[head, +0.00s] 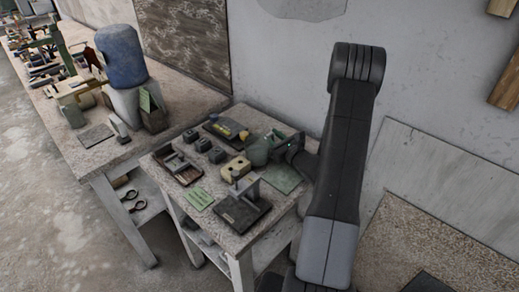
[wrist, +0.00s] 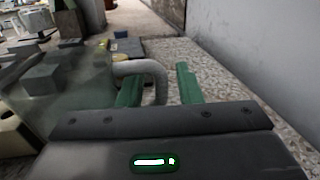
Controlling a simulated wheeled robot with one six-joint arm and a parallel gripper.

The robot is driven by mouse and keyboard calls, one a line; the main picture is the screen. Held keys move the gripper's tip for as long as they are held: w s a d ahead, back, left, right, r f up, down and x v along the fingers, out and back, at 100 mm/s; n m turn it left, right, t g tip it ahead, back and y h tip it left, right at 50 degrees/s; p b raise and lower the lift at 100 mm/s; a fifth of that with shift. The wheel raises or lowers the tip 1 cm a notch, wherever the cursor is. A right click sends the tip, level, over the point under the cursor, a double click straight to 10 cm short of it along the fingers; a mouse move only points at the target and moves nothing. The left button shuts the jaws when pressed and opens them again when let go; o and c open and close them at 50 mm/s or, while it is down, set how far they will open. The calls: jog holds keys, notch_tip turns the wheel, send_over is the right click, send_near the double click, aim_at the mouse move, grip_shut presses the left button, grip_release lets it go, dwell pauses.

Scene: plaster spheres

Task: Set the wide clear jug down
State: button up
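The wide clear jug (wrist: 75,85) fills the left of the wrist view, and grey blocks show through its wall. Its pale curved handle (wrist: 160,78) faces my gripper (wrist: 158,88). The two green fingers stand apart, one inside the handle loop and one outside it, with gaps beside the handle. In the head view the jug (head: 258,151) is a small grey-green shape over the back right of the small table (head: 228,238), with my gripper (head: 283,146) at its right side. I cannot tell whether its base touches the tabletop.
Near the jug are several dark blocks (head: 203,146), a yellowish block (head: 235,168), a compartment tray (head: 178,167) and a dark stand (head: 243,208). A green sheet (head: 282,178) lies in front of my gripper. The wall is close behind. A longer cluttered bench (head: 185,103) adjoins at left.

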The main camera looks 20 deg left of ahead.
jog(key=shift+c, duration=0.2)
grip_shut()
jog(key=shift+r, duration=0.1)
